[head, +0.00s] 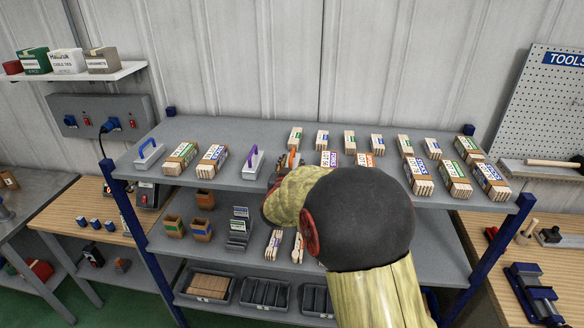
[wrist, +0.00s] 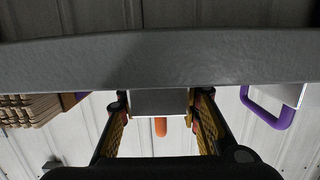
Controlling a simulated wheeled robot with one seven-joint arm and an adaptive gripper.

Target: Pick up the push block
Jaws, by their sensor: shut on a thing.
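In the wrist view, my gripper (wrist: 162,100) is shut on a push block (wrist: 158,103), a grey block with an orange part beside it that looks like its handle. The fingers press on its two sides. In the head view, my gripper (head: 290,160) is at the shelf's top level, mostly hidden behind my arm, and the held block is hard to make out. A push block with a purple handle (head: 253,163) stands to its left; it also shows in the wrist view (wrist: 270,110). A push block with a blue handle (head: 148,155) stands further left.
Wrapped stick bundles (head: 211,158) stand on the top shelf (head: 225,130), left and right of my gripper. The shelf's grey edge (wrist: 160,60) crosses the wrist view close to the held block. Small wooden boxes (head: 202,230) and grey bins (head: 207,287) fill lower levels.

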